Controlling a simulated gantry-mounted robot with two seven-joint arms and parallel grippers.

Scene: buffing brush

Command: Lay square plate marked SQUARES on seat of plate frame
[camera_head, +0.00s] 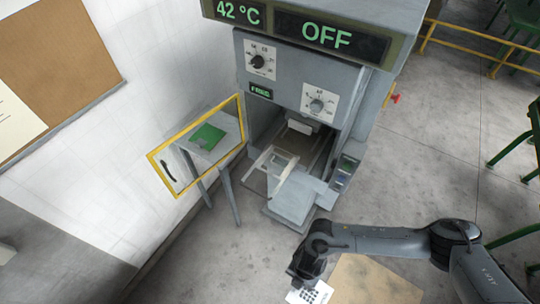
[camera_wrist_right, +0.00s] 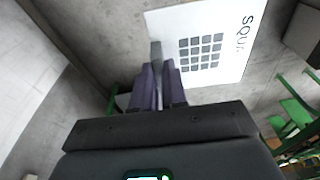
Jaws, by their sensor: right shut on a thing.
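The white square plate (camera_head: 319,294) shows at the bottom edge of the head view, partly cut off. A pale open frame (camera_head: 284,161), which looks like the plate frame, sits at the front of the machine, well away from my gripper. My left gripper is out of view.
The grey machine (camera_head: 290,72) reads 42 °C and OFF, with two dials. A yellow-edged door (camera_head: 182,139) stands open at its left, over a small table (camera_head: 222,134) with a green patch. A tan board (camera_head: 368,280) lies below my right arm. Open floor lies right of the machine.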

